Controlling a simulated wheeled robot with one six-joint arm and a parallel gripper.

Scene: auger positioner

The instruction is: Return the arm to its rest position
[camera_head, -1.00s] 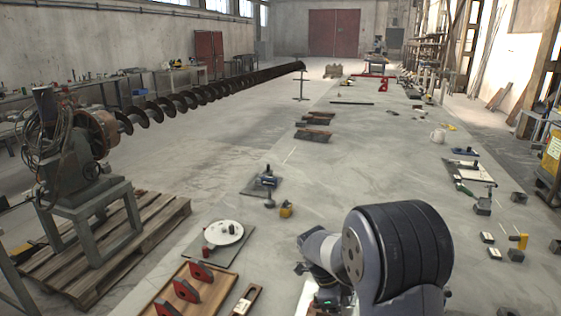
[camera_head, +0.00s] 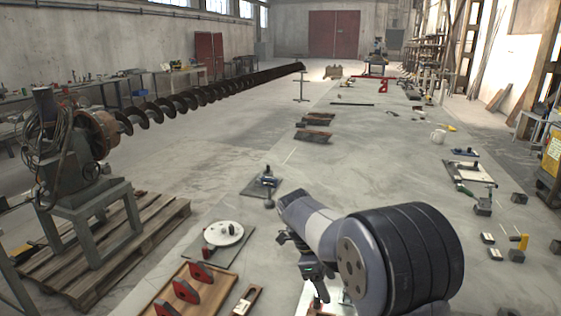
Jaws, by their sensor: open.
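My arm stands in the lower middle of the head view, with a large dark ribbed joint (camera_head: 405,260) and a grey link (camera_head: 312,222) reaching up and to the left. My gripper (camera_head: 303,262) is the dark part below that link, partly hidden by the arm. It is open, and I see nothing held in it. It is above the floor, to the right of the round white disc (camera_head: 223,233).
A wooden tray with red blocks (camera_head: 186,291) lies at the lower left. A machine on a pallet (camera_head: 160,215) stands at left, with a long auger (camera_head: 190,98) behind it. Small tools and blocks (camera_head: 483,207) lie at right.

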